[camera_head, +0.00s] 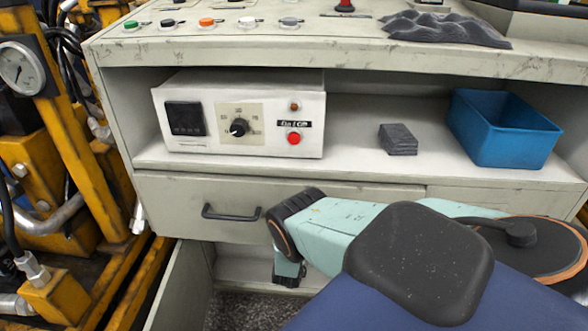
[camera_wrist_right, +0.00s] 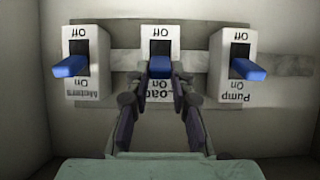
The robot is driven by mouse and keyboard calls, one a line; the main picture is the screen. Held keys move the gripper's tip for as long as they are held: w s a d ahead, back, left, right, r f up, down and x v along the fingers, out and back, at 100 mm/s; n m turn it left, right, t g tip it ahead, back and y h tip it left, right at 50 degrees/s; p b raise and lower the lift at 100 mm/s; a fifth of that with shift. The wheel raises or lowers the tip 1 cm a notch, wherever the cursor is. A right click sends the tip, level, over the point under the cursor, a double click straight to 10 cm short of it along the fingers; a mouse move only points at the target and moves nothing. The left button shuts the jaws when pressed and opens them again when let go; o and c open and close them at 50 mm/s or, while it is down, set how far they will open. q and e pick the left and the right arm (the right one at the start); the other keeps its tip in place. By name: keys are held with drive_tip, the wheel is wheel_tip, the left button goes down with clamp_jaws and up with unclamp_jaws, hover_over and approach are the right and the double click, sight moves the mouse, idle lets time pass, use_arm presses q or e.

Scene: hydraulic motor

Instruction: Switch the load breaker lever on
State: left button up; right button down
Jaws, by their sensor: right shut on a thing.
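The load breaker, a white block (camera_wrist_right: 148,44) with "Off" and "On" marks, is the middle of three breakers in the right wrist view. Its blue lever (camera_wrist_right: 159,66) sticks out of a dark slot. My right gripper (camera_wrist_right: 160,82) has its two dark fingers on either side of this lever and is shut on it. The fingers partly cover the "Load" label. I cannot tell for sure whether the lever sits at on or off. In the head view my right arm reaches down past the drawer, and its gripper is hidden. My left gripper is in neither view.
Breakers with blue levers flank the load one: the left breaker (camera_wrist_right: 90,44) and the pump breaker (camera_wrist_right: 219,46). Cabinet walls close in on both sides. Above the arm are a drawer handle (camera_head: 231,213), a control box (camera_head: 205,88) and a blue bin (camera_head: 510,145).

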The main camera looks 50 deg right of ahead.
drive_tip(key=c, duration=1.2)
unclamp_jaws()
drive_tip(key=shift+o, duration=0.2)
drive_tip(key=v, duration=1.2)
drive_tip(key=shift+f, duration=0.1)
